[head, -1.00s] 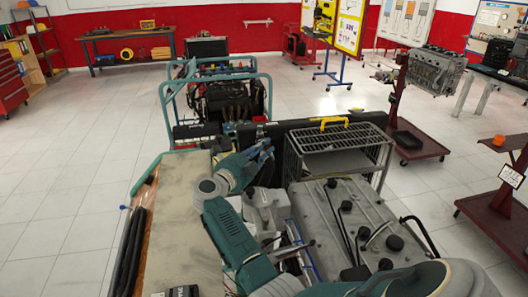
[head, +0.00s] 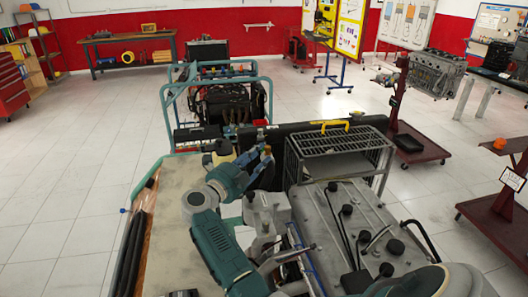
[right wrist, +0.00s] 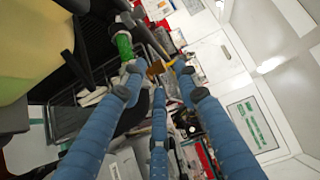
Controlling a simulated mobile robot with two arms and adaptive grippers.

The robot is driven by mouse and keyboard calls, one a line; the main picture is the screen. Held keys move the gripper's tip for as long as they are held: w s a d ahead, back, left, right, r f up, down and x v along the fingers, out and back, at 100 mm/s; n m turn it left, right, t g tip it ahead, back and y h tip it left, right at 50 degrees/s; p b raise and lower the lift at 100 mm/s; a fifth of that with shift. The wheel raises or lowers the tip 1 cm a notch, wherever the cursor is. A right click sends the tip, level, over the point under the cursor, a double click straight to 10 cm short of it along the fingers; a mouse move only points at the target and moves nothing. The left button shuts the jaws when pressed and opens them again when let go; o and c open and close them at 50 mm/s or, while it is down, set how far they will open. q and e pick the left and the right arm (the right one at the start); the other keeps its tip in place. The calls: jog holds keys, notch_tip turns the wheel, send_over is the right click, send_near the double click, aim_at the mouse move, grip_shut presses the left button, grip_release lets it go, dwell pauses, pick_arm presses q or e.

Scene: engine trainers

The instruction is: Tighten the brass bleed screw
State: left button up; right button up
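My right gripper (head: 264,152) is at the end of the teal arm, above the far end of the bench, with its blue fingers pointing up and away. In the right wrist view its fingers (right wrist: 157,76) are spread, with gaps between the tips. A small brass-coloured piece (right wrist: 155,69) shows between and beyond the tips; it may be the bleed screw, and I cannot tell whether a finger touches it. In the head view the screw is too small to make out. My left gripper is not in view.
A yellowish part (head: 218,152) stands just left of the gripper. A grey wire cage (head: 335,150) with a yellow handle is to the right. A teal-framed engine trainer (head: 222,95) stands behind. The bench top (head: 178,225) is largely bare at left. Open floor lies further left.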

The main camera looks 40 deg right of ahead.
jog(key=v, duration=0.3)
jog(key=shift+s+a+r, duration=0.1)
jog(key=shift+s+a, duration=0.05)
jog(key=shift+a, duration=0.05)
dwell(0.4)
